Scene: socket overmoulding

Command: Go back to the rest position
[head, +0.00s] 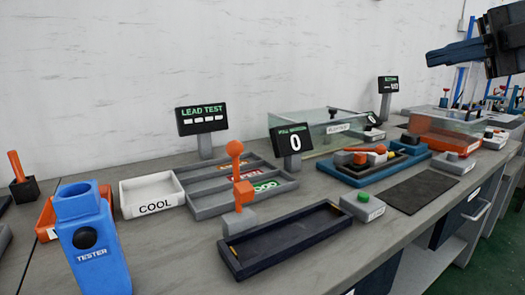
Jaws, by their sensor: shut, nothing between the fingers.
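My gripper (455,54) is in the head view at the upper right, raised in the air above the right part of the bench and pointing left. Its fingers are dark and lie together, with nothing held between them. The wrist behind it is partly cut off by the right edge of the picture. It touches nothing on the bench.
A long grey bench (330,262) carries a blue tester (92,240), a white COOL tray (150,194), a dark tray (285,240) with an orange lever, a sorting tray, a blue fixture (360,179) and clear covers. Small displays stand behind. The air left of my gripper is free.

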